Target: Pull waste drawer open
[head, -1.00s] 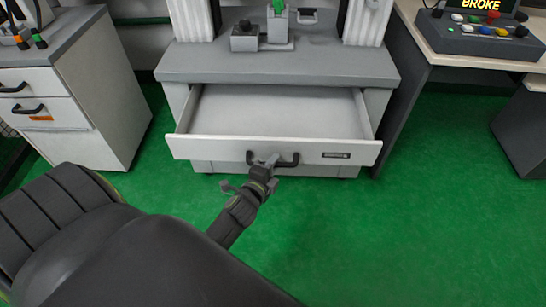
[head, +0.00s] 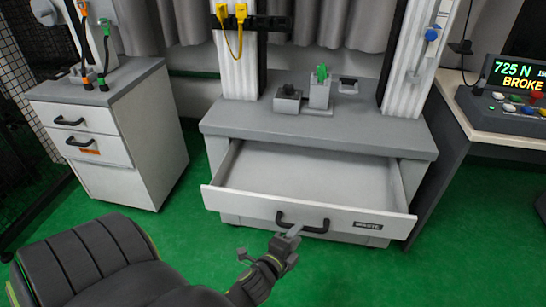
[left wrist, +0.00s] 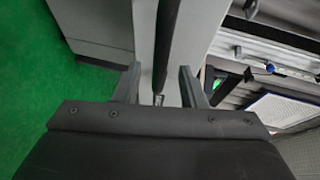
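The waste drawer (head: 245,208) is pulled out of the grey cabinet under the tower, and its inside looks empty. Its front carries a "WASTE" label and a black bar handle (head: 316,229). My left gripper (head: 293,231) is at the left part of this handle. In the left wrist view the two fingers of my left gripper (left wrist: 158,88) stand wide apart, with the dark handle bar (left wrist: 169,35) between them and gaps on both sides. My right gripper is not in view.
A white drawer unit (head: 95,135) with black handles stands at the left. A desk with a control box (head: 510,110) and a lit display is at the right. Green floor (head: 400,275) is free in front of the drawer.

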